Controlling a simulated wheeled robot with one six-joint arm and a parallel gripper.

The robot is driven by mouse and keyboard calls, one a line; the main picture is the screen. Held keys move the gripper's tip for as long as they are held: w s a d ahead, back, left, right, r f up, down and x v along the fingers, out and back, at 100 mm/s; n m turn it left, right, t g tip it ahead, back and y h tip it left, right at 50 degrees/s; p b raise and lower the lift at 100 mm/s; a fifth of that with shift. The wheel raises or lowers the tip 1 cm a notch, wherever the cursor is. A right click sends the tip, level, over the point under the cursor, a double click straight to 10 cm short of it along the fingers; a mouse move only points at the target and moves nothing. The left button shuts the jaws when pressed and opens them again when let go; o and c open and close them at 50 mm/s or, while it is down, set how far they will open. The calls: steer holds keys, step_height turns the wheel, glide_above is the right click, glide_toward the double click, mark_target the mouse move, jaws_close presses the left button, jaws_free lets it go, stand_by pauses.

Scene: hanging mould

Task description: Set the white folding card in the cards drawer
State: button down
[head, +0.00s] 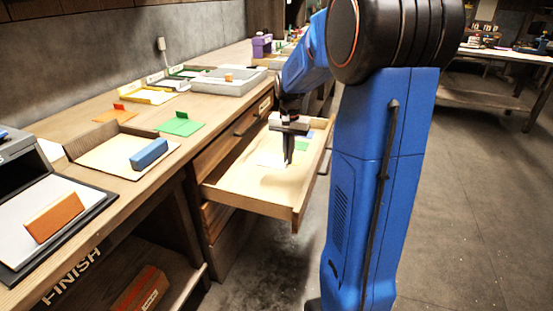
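The cards drawer (240,190) is pulled open from the bench, in the middle of the head view. A white card (267,160) shows inside it, to the left of my gripper (288,161); it looks flat, but its fold is too small to make out. My gripper points down over the drawer, with its fingers close together. I cannot tell whether they are shut, or whether they touch the white card. Blue and green pieces (304,138) show in the drawer, partly hidden behind my gripper.
The bench top left of the drawer holds a tray with a blue block (149,154), a green card (180,124), an orange card (115,115), a yellow tray (148,94) and a grey tray (229,81). Open floor lies right of my arm.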

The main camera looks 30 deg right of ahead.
steer(key=f, duration=1.1)
steer(key=shift+s, duration=0.2)
steer(key=shift+f, duration=0.1)
steer(key=c, duration=2)
jaws_free()
